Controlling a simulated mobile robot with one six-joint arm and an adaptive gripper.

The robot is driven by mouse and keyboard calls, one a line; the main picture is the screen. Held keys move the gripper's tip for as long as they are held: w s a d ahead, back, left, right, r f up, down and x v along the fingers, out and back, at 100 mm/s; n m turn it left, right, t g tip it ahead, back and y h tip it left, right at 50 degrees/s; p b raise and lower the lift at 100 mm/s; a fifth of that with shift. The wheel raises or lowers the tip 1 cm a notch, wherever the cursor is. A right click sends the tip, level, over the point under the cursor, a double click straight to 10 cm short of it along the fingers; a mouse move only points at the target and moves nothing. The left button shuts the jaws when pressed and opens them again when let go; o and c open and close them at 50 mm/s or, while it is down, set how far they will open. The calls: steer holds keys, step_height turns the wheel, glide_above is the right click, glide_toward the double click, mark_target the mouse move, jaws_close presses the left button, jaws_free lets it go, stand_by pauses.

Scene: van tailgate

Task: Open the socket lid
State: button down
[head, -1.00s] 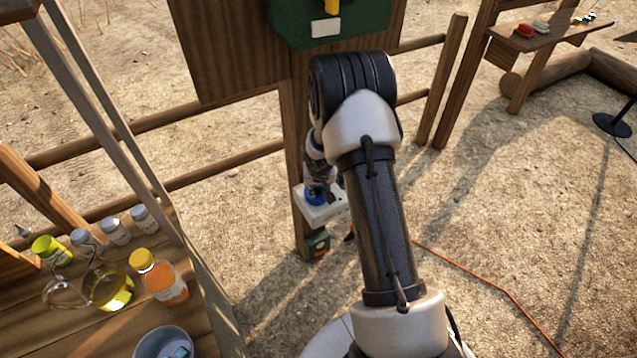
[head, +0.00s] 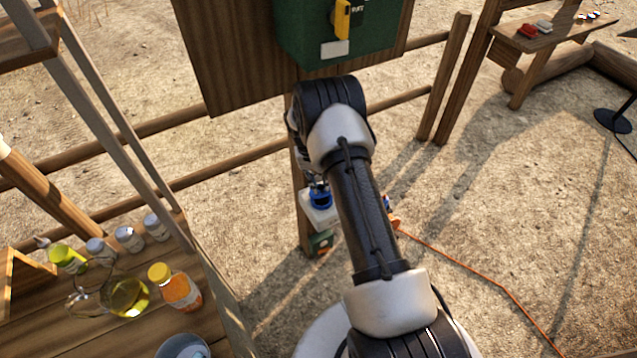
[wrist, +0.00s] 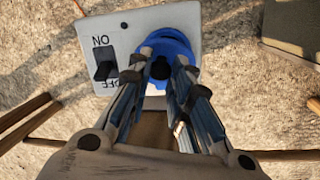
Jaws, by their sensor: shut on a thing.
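The blue socket lid (head: 321,199) is on a pale socket plate (head: 317,222) fixed to a wooden post. In the wrist view the round blue lid (wrist: 172,42) lies at the right half of the plate (wrist: 112,28), beside a black ON/OFF switch (wrist: 104,66). My gripper (wrist: 160,75) is over the lid's near edge, its fingers closed in on it. The fingers hide part of the lid, so how far it is raised cannot be told. In the head view my arm covers part of the plate.
A green box (head: 330,40) with a yellow handle (head: 342,18) hangs above on a wooden board. A small green box (head: 320,242) is below the plate. An orange cable (head: 470,272) runs along the ground. Jars and an orange bottle (head: 180,290) stand on a wooden shelf at left.

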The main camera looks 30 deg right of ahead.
steer(key=shift+w, duration=0.1)
stand_by(0.4)
steer(key=c, duration=1.4)
jaws_free()
